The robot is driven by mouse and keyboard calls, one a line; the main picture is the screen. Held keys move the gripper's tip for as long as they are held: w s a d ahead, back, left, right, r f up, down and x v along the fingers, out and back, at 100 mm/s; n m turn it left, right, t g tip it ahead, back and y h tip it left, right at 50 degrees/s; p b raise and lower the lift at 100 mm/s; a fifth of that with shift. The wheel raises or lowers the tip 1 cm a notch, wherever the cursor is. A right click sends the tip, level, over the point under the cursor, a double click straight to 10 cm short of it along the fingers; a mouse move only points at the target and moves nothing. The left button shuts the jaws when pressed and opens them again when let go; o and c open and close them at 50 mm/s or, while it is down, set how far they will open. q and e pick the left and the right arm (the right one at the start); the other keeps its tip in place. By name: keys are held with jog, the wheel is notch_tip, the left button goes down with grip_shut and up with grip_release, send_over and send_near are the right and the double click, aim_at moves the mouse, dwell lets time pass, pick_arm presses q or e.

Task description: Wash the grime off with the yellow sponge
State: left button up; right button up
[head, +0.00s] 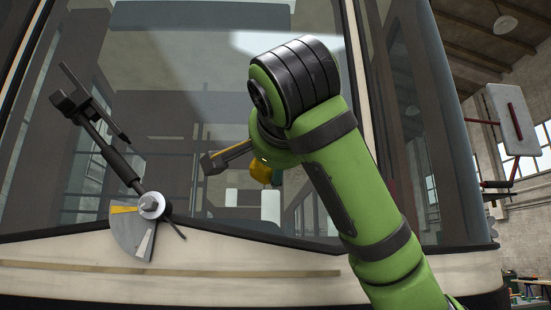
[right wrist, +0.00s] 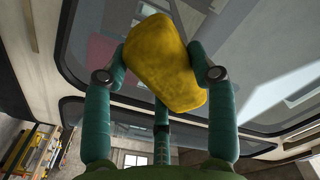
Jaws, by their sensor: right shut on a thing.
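The yellow sponge (right wrist: 160,60) is held between the teal fingers of my right gripper (right wrist: 160,76), which is shut on it. In the head view the sponge (head: 261,173) shows small in front of the windshield (head: 190,120), partly hidden behind my green right arm. Part of the right gripper (head: 277,177) shows beside it. The windshield is behind the sponge in the right wrist view too; I cannot tell whether they touch. I cannot make out distinct grime on the glass; there are pale and dark reflections. My left gripper is not in view.
A black wiper (head: 120,163) stands out at the left over the glass, with its pivot (head: 151,206) on the cream tram front (head: 70,285). A pale mirror (head: 508,118) sticks out at the right. The glass between wiper and arm looks clear.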

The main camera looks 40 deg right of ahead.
jog(key=shift+p+x, duration=0.45)
jog(key=shift+x, duration=0.35)
jog(key=p+x, duration=0.1)
jog(key=x, duration=0.3)
jog(key=shift+p, duration=0.4)
jog(key=shift+x, duration=1.1)
jog(key=shift+f, duration=0.1)
